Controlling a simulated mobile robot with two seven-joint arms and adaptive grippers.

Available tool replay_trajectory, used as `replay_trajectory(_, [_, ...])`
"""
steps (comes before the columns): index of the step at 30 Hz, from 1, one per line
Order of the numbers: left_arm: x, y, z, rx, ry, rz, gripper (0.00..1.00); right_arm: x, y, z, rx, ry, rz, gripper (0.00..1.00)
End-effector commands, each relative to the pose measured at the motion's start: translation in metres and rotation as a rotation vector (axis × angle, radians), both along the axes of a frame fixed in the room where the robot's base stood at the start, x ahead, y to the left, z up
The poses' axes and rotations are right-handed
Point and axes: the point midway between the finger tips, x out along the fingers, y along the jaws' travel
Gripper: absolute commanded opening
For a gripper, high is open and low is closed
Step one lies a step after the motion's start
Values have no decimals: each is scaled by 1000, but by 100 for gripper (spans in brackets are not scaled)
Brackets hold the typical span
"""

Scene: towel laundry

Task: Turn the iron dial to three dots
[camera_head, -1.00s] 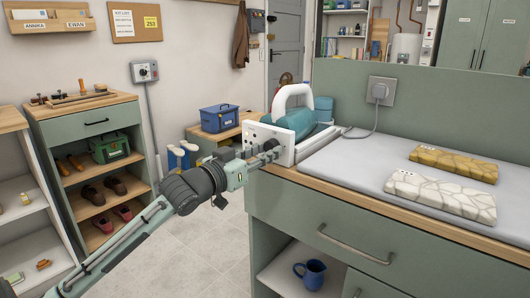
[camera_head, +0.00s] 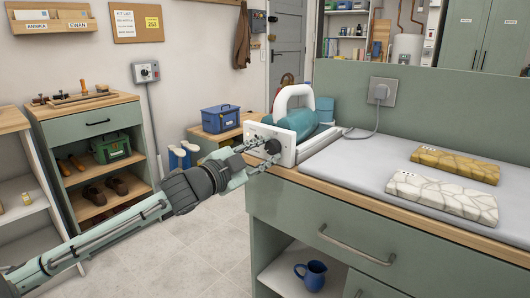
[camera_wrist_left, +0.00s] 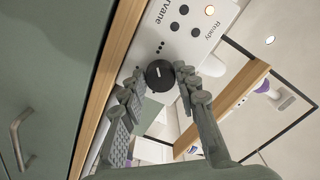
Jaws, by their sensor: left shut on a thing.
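The iron (camera_head: 298,118) stands on its heel station at the left end of the ironing counter, with a white handle, teal body and white front panel. Its round black dial (camera_wrist_left: 160,75) sits on that panel and carries a short pale mark; small dots are printed around it. Which dots the mark meets is too small to tell. The dial also shows in the head view (camera_head: 273,146). My left gripper (camera_head: 267,152) is at the panel, its two fingers on either side of the dial, shut on it, as the wrist view (camera_wrist_left: 154,76) shows. My right gripper is not in view.
A grey ironing mat (camera_head: 360,170) covers the counter, with a yellow folded towel (camera_head: 455,165) and a white one (camera_head: 440,197). A cord runs to the wall socket (camera_head: 382,91). A blue mug (camera_head: 312,274) stands below.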

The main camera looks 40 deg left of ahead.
Motion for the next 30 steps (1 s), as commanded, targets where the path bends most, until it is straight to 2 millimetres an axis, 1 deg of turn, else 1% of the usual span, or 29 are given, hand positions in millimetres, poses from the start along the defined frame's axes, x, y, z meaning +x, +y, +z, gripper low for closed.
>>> replay_trajectory(6, [0, 0, 0, 119, -8, -1, 2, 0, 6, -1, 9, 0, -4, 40])
replay_trajectory(12, [0, 0, 0, 177, -14, -1, 2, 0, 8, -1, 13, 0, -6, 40])
replay_trajectory(28, [0, 0, 0, 199, -16, -1, 2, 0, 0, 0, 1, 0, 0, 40])
replay_trajectory(29, [0, 0, 0, 199, -16, -1, 33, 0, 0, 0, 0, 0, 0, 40])
replay_trajectory(30, [0, 0, 0, 199, -16, -1, 38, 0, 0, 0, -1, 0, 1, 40])
